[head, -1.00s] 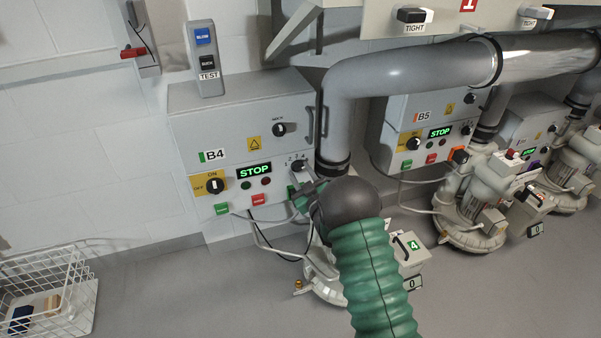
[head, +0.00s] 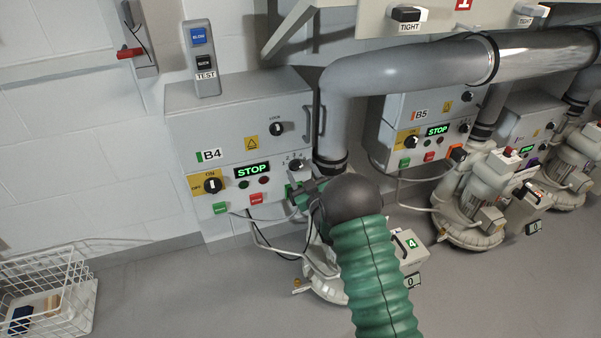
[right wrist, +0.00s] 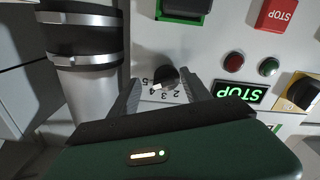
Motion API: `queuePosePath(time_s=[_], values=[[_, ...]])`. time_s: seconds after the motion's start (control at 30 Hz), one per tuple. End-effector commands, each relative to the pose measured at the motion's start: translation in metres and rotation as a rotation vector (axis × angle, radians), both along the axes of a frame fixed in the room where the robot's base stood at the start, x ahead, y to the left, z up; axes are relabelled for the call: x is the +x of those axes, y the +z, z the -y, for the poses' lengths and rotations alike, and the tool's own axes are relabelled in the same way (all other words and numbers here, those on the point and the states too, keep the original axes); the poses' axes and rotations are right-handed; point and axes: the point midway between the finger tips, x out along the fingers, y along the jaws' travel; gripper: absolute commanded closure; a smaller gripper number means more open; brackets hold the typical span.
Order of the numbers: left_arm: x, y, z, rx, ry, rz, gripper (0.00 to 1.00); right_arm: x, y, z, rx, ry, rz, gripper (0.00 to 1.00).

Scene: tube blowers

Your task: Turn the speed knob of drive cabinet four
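Drive cabinet B4 (head: 225,133) is a grey wall box with a lit green STOP display. Its black speed knob (head: 296,165) sits at the right of the panel, with a number scale by it. In the right wrist view the speed knob (right wrist: 166,78) lies between my finger ends, with the numbers 5 to 2 beside it. My right gripper (right wrist: 162,88) is open, one finger on each side of the knob, with gaps showing. In the head view my right gripper (head: 303,191) is just below the knob, partly hidden by my wrist. My left gripper is out of view.
A thick grey pipe (head: 333,110) runs down just right of the cabinet. A blower (head: 322,275) stands below. Cabinet B5 (head: 400,115) is further right. A wire basket (head: 75,300) is at lower left.

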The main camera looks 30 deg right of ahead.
Motion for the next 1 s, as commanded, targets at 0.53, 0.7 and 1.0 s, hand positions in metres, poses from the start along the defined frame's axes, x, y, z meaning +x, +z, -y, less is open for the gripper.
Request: queuePosePath(time_s=[0.53,0.7,1.0], values=[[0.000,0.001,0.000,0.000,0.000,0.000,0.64,-0.002,-0.002,-0.003,0.002,0.003,-0.005,0.49],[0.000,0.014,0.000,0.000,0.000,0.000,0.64,-0.029,0.001,-0.009,0.003,0.002,-0.009,0.49],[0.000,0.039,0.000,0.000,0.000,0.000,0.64,-0.114,0.000,-0.029,0.005,0.001,-0.010,0.49]])
